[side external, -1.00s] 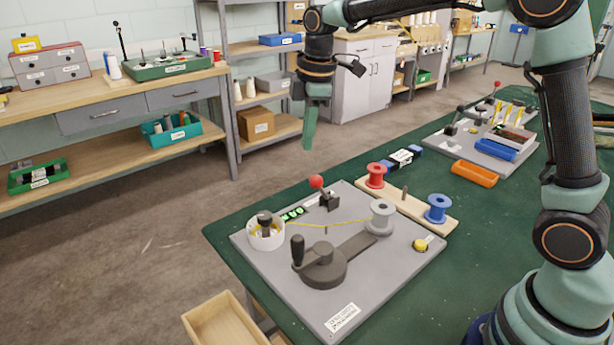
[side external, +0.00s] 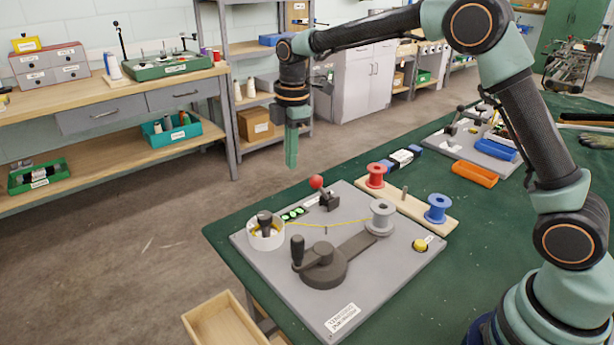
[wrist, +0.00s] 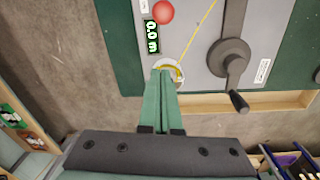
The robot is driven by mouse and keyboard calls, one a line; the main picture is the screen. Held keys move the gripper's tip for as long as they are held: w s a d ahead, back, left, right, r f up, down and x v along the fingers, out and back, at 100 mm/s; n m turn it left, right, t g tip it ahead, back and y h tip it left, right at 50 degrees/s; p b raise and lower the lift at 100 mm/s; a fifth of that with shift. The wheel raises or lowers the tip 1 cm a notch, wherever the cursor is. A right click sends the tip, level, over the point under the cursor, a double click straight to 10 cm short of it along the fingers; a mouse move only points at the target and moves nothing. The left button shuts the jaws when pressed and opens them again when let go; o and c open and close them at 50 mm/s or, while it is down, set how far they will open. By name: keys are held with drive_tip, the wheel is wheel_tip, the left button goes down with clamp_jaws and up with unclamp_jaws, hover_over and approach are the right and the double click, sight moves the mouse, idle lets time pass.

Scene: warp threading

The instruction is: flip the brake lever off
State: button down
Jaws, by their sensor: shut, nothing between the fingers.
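The brake lever (side external: 327,198) stands at the back edge of the grey winding board (side external: 283,305), a short dark arm with a red ball knob (side external: 316,182). Its knob leans to the left in the side view, and it shows from above in the wrist view (wrist: 163,12). My gripper (side external: 291,166) points down with its green fingers shut and empty. It is in the air above and to the left of the knob, apart from it. In the wrist view the fingertips (wrist: 163,72) overlap the white round cup, and the knob is beyond them.
The board also carries a hand crank (side external: 320,263), a white cup (side external: 265,236), a grey spool (side external: 381,216) with yellow thread and a yellow button (side external: 421,244). Red (side external: 376,176) and blue (side external: 437,209) spools stand on a wooden strip behind. A green display sits beside the lever.

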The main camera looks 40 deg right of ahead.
sight(323, 192)
drive_tip(key=d+f, duration=0.3)
drive_tip(key=f, duration=0.4)
drive_tip(key=shift+d+f, duration=0.3)
drive_tip(key=shift+d, duration=0.05)
drive_tip(key=shift+s, duration=0.1)
drive_tip(key=shift+d+r, duration=0.15)
drive_tip(key=shift+d+r, duration=0.15)
drive_tip(key=shift+d, duration=0.1)
